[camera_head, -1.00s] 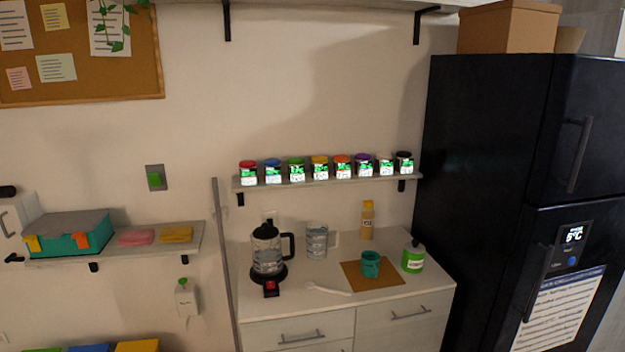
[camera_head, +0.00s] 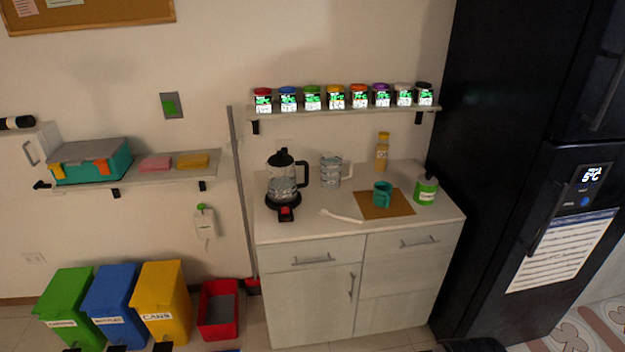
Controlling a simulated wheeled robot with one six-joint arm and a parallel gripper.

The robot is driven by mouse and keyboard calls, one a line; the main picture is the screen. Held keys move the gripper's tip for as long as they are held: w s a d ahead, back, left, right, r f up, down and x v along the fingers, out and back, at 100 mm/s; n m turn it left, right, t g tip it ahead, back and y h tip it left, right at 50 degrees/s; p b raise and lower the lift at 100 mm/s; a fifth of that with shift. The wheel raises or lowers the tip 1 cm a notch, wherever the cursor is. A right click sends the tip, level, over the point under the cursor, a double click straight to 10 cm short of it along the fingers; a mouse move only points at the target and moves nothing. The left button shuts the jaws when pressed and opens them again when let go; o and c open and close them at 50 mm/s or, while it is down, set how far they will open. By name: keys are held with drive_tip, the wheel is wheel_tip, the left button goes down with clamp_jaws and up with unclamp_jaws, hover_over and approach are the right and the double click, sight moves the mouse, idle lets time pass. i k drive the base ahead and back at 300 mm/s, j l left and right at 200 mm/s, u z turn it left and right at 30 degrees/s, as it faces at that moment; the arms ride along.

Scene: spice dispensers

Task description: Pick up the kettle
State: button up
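The kettle (camera_head: 283,182) is a clear jug with a black lid and a black handle on its right side. It stands upright on a black base with a red switch (camera_head: 286,213), on the left part of the counter (camera_head: 290,232). Water seems to show through its wall. A clear pitcher (camera_head: 331,171) stands just to the right of it, apart from the handle. My gripper does not show clearly; only dark parts, perhaps mine, show at the bottom edge.
A teal mug (camera_head: 382,194) on a brown mat (camera_head: 398,206), a green bottle (camera_head: 425,190), a yellow bottle (camera_head: 382,152) and a white spoon-like utensil (camera_head: 341,216) share the counter. A spice shelf (camera_head: 345,112) hangs above. A black fridge (camera_head: 500,130) stands right, bins (camera_head: 160,295) left.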

sight(283, 186)
drive_tip(key=i, duration=1)
drive_tip(key=i+j+z, duration=0.1)
drive_tip(key=i, duration=0.85)
